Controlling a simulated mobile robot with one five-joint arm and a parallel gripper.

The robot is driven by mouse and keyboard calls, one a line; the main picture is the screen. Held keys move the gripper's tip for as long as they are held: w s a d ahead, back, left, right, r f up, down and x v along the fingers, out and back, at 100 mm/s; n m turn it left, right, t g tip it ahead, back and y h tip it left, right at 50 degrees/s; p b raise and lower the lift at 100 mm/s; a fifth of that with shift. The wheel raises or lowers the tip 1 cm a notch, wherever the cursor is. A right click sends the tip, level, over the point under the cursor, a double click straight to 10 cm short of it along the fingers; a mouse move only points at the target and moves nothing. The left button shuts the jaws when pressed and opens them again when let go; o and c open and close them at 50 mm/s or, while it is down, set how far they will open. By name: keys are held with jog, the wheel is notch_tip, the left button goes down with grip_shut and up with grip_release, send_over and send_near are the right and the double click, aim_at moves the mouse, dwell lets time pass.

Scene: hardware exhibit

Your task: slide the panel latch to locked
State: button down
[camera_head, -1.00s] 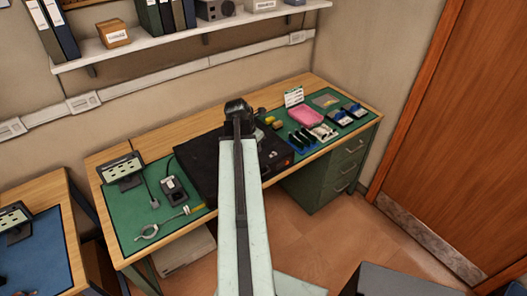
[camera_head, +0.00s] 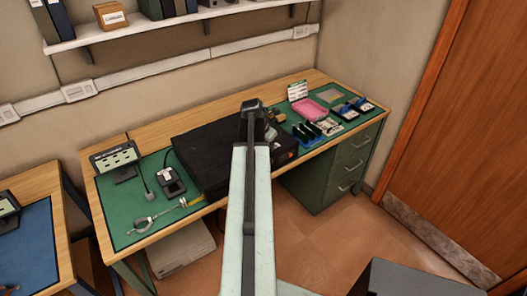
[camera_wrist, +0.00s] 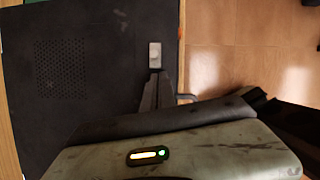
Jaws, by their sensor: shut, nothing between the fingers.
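A dark panel (camera_wrist: 100,90) with a patch of vent holes fills the left of the wrist view. A small light grey latch piece (camera_wrist: 155,54) sits near its right edge. My gripper (camera_wrist: 155,74) is shut and empty, with its fingertips just below the latch in the picture; I cannot tell whether they touch it. In the head view, the black case (camera_head: 205,150) stands on the bench's green mat. My gripper (camera_head: 251,106) is over its right part, and my arm hides that part, including the latch.
To the left on the bench are a small dark device (camera_head: 171,181) and a tilted display (camera_head: 117,160). To the right are a pink tray (camera_head: 309,109) and several tools. A shelf (camera_head: 180,27) runs above. Floor (camera_wrist: 235,50) shows beyond the panel's right edge.

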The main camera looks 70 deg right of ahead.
aim_at(276, 148)
jog(key=shift+s+d, duration=0.15)
jog(key=shift+d, duration=0.65)
jog(key=shift+s, duration=0.1)
jog(key=shift+s+d+r, duration=0.1)
jog(key=shift+s+d, duration=0.25)
jog(key=shift+d, duration=0.2)
jog(key=shift+s+d, duration=0.35)
jog(key=shift+d, duration=0.2)
